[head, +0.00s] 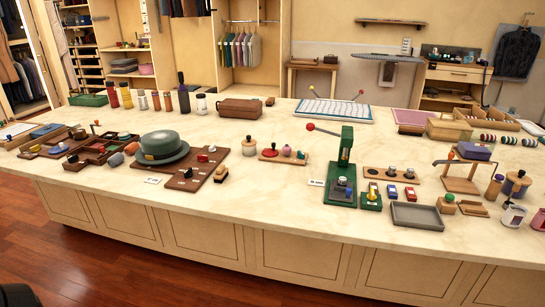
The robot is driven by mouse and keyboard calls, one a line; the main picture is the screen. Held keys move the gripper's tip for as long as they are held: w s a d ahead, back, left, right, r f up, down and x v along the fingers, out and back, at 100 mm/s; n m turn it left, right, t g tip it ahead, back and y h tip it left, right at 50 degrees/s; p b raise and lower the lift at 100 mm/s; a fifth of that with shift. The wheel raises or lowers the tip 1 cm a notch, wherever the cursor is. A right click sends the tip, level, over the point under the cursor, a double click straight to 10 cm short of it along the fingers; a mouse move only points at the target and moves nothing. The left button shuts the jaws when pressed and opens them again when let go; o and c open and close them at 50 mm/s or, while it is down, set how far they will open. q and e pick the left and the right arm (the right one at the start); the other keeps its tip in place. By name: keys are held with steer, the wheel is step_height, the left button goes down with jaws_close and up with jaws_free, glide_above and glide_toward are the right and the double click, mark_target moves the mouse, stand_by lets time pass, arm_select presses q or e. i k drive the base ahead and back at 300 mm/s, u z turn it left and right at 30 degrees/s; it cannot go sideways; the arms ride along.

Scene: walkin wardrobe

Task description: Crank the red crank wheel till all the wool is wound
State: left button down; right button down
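I cannot clearly make out a red crank wheel or wool. A red ball (310,127) sits on the end of a lever on a green upright press (345,160) at the middle right of the table. A wooden stand with a thin horizontal arm (461,185) stands near the right end, with a small orange piece at its left. Beside it is a wood and dark-blue round item (516,185), too small to identify. Neither gripper shows. A dark shape at the bottom left corner may be part of me.
The long pale table (250,215) is crowded. A green hat (162,148) and brown boards lie left; bottles stand behind. A grey tray (417,216) lies near the front right edge. Wooden floor (120,270) is clear at front left. Clothes and shelves line the back.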

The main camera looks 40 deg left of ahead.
mark_target(269, 152)
steer(key=k, duration=0.4)
steer(key=u, duration=1)
